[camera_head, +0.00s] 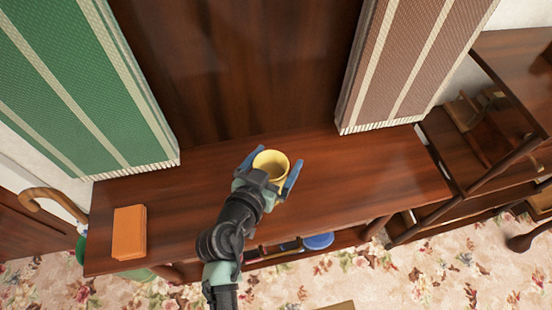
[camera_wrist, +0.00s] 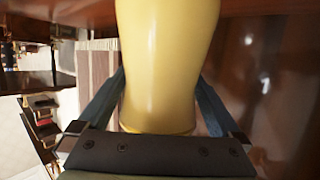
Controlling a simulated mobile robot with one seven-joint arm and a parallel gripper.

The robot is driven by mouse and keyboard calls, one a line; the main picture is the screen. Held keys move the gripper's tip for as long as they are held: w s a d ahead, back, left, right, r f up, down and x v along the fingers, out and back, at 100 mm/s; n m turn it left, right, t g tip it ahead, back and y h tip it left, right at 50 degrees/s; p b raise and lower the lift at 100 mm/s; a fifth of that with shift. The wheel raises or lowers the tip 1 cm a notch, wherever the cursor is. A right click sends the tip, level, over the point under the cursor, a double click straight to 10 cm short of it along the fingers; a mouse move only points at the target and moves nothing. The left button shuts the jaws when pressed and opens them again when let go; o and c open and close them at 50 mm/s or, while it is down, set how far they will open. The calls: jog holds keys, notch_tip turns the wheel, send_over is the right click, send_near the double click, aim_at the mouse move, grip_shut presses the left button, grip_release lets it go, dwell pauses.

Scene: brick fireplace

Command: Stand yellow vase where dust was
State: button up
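The yellow vase (camera_head: 271,163) is between the two blue fingers of my gripper (camera_head: 270,167), above the middle of the dark wooden shelf (camera_head: 370,175). Its round mouth faces the head camera. In the wrist view the vase (camera_wrist: 165,65) fills the centre and runs off the top edge. The fingers of my gripper (camera_wrist: 160,90) press against both its sides. Part of the vase is hidden by my gripper, and I cannot tell whether it touches the shelf. I see no clear dust on the shelf.
An orange block (camera_head: 129,232) lies at the shelf's left end. The shelf is clear right of my gripper. Green striped (camera_head: 85,85) and brown striped (camera_head: 405,60) panels stand behind it. A blue round object (camera_head: 318,241) sits below. A wooden side table (camera_head: 510,75) stands at right.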

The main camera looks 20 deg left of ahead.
jog(key=shift+r, duration=0.15)
jog(key=d+v, duration=0.1)
jog(key=v, duration=1.1)
jog(key=w+d+r+t, duration=0.15)
jog(key=w+r, duration=0.25)
jog(key=r, duration=0.4)
jog(key=w+d+r+m+t, duration=0.15)
jog(key=w+r, duration=0.25)
jog(key=r, duration=0.4)
jog(key=w+d+r+n+t, duration=0.15)
jog(key=w+r, duration=0.25)
jog(key=r, duration=0.4)
jog(key=s+d+r+t, duration=0.2)
jog(key=r+t, duration=0.1)
jog(key=r, duration=0.6)
jog(key=s+d+r+t, duration=0.3)
jog(key=r, duration=0.7)
jog(key=s+d+r+t, duration=0.2)
jog(key=d+r+t, duration=0.1)
jog(key=r, duration=0.7)
jog(key=shift+s+d+n+y+b, duration=0.25)
jog(key=shift+s+n+y+b, duration=0.1)
jog(key=shift+y+b, duration=0.1)
notch_tip(320, 180, up, 10)
jog(key=p, duration=1)
